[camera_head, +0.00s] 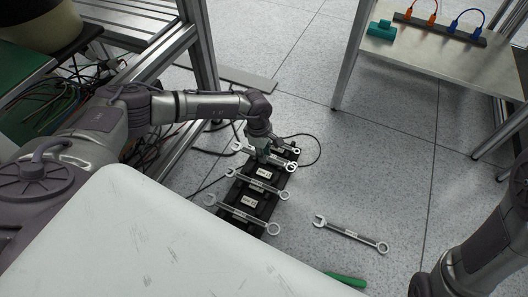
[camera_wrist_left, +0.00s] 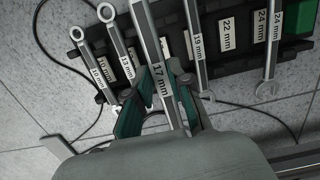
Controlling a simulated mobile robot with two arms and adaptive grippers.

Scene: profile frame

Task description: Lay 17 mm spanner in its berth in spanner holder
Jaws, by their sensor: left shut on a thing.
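My left gripper (camera_head: 264,154) is shut on the 17 mm spanner (camera_wrist_left: 160,70); its fingers sit either side of the shank in the left wrist view (camera_wrist_left: 158,108). The spanner's label reads 17 mm. It lies over the black spanner holder (camera_wrist_left: 235,58), between the 13 mm spanner (camera_wrist_left: 121,46) and the 19 mm spanner (camera_wrist_left: 196,30), roughly in line with them. I cannot tell whether it touches the holder. In the head view the holder (camera_head: 247,228) lies on the floor, partly hidden by the gripper. My right gripper is out of view.
The 10 mm (camera_wrist_left: 90,60) and 24 mm spanners (camera_wrist_left: 275,45) lie in the holder; the 22 mm place (camera_wrist_left: 228,38) is empty. A loose spanner (camera_head: 350,235) and a green-handled thing (camera_head: 346,280) lie on the floor to the right. Cables (camera_head: 318,150) run beside the holder.

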